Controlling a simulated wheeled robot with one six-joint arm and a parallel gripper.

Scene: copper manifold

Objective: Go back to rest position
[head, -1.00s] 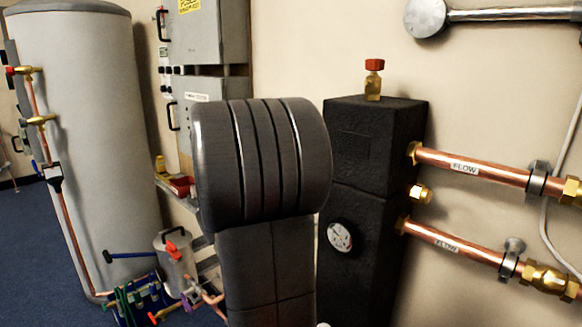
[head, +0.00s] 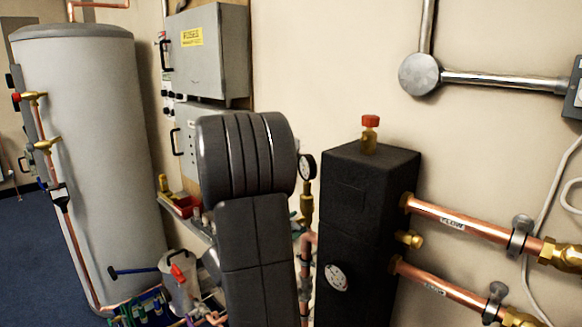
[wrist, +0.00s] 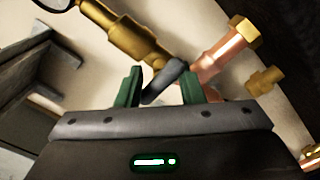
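My gripper (wrist: 163,88) shows in the wrist view with its two green fingers apart. A grey lever-like piece (wrist: 165,82) appears between or just beyond the fingertips; I cannot tell whether it touches them. A brass valve body (wrist: 128,32) lies beyond it at upper left, and a copper pipe with a brass end (wrist: 225,55) is at upper right. In the head view my arm stands bent in the middle, and my gripper is hidden behind it. The black manifold block (head: 365,200), with a red-capped brass valve (head: 369,135) on top, stands right of my arm.
Copper pipes (head: 470,222) run right from the block. A gauge on a brass stem (head: 307,170) stands between my arm and the block. A grey tank (head: 90,150) is at left, with a bucket (head: 180,285) and tools low beside it. Grey cabinets (head: 208,50) hang behind.

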